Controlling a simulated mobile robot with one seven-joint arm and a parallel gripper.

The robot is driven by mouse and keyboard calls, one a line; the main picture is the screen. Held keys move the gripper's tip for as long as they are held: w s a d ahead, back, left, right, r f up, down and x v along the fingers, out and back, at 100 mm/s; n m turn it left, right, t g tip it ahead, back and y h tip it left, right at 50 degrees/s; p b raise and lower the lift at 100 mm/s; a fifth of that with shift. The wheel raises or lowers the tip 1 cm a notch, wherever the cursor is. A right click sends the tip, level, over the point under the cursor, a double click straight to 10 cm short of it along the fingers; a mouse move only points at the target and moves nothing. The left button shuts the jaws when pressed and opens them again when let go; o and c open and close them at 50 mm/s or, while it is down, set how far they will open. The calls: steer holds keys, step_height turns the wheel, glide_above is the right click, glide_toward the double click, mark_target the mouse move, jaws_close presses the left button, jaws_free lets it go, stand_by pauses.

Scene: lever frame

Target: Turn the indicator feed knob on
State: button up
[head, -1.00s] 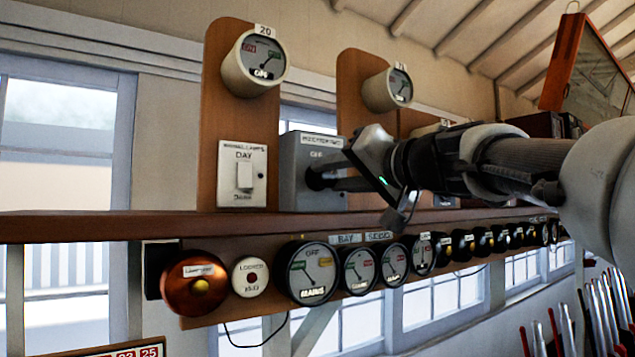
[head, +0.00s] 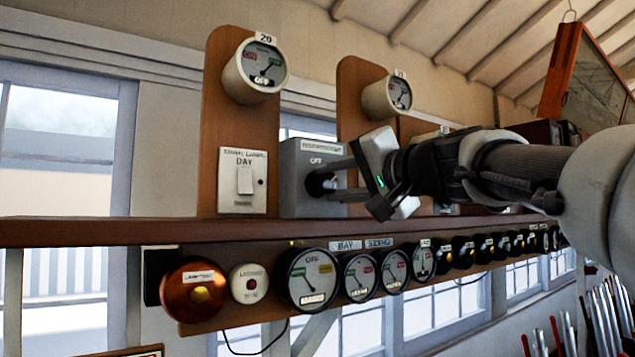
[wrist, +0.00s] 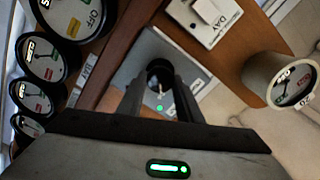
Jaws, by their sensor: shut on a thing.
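The indicator feed knob (head: 316,184) is a small dark round knob on the front of a grey box (head: 297,205) labelled OFF, standing on the wooden shelf. My gripper (head: 330,179) reaches in from the right, with one finger above the other, and is shut on the knob. In the wrist view the knob (wrist: 160,74) sits between the tips of my two dark fingers (wrist: 160,86), with a pale mark below it. The fingers hide part of the knob and of the box's face, so its exact setting is unclear.
A white DAY switch (head: 243,180) is left of the box on a wooden board. Round gauges (head: 255,71) hang above. Several dials (head: 307,277) and an orange-brown bell-like dome (head: 194,290) line the rail below the shelf (head: 130,230).

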steer(key=o, duration=1)
steer(key=shift+o, duration=0.2)
steer(key=b+v, duration=0.2)
steer(key=v, duration=1.5)
steer(key=shift+d, duration=0.2)
steer(key=shift+s, duration=0.15)
steer(key=s+a+f+n+g+h+p, duration=0.1)
steer(key=s+a+f+g+h+p, duration=0.15)
steer(key=f, duration=0.85)
steer(key=s+a+f+n+g+h+p, duration=0.1)
steer(key=s+f+g+h+p, duration=0.2)
steer(key=f, duration=0.9)
steer(key=s+d+f+n+g+h+p, duration=0.1)
steer(key=s+d+f+g+h, duration=0.1)
steer(key=f, duration=0.5)
steer(key=s+d+f+n+g+h+p, duration=0.1)
steer(key=s+d+f+n+g+h, duration=0.1)
steer(key=s+f, duration=0.3)
step_height(320, 180, down, 3)
steer(key=shift+r+p, duration=0.15)
steer(key=shift+p, duration=0.2)
